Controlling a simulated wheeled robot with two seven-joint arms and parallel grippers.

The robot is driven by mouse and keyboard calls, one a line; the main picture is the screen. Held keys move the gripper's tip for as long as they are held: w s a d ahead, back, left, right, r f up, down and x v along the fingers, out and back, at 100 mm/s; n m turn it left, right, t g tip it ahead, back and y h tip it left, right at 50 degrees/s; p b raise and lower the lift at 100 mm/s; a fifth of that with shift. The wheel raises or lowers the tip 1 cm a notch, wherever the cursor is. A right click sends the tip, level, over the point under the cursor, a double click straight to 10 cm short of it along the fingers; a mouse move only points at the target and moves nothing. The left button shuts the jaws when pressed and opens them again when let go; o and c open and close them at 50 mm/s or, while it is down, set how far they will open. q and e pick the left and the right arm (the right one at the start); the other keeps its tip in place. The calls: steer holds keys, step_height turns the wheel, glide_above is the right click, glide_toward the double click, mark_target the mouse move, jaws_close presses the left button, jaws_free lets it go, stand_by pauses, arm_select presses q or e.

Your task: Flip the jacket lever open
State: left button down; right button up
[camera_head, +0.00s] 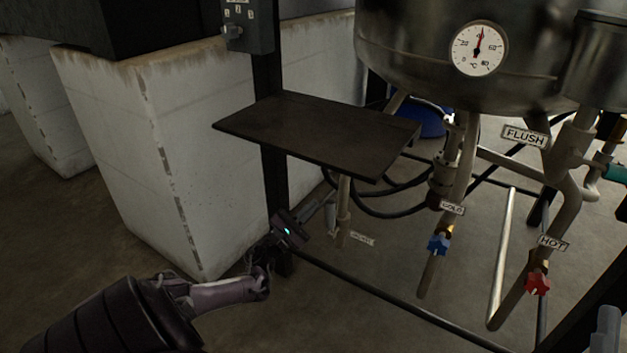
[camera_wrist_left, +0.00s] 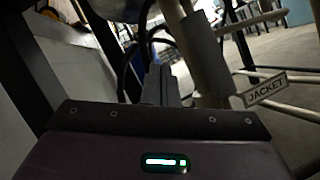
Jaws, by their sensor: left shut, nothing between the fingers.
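The JACKET tag (camera_head: 362,240) hangs beside a thin vertical pipe (camera_head: 344,200) below the dark shelf. Contact cannot be told.
A dark shelf (camera_head: 318,132) overhangs the pipe and gripper. A black post (camera_head: 275,190) and white plinth (camera_head: 165,150) stand left. Blue COLD (camera_head: 438,244) and red HOT (camera_head: 537,283) valves hang right, under a steel vessel (camera_head: 420,60). Black hoses run behind and below.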

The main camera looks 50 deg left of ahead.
arm_select(q)
steer(key=s+a+p, duration=0.2)
steer(key=s+a, duration=0.1)
steer(key=s, duration=0.7)
steer(key=shift+a, duration=0.25)
arm_select(e)
step_height(320, 180, down, 12)
steer(key=w+a+g+h, duration=0.2)
steer(key=g, duration=0.4)
steer(key=shift+w+h, duration=0.2)
steer(key=shift+h, duration=0.1)
arm_select(q)
steer(key=shift+w, duration=0.1)
arm_select(e)
steer(key=shift+f, duration=0.1)
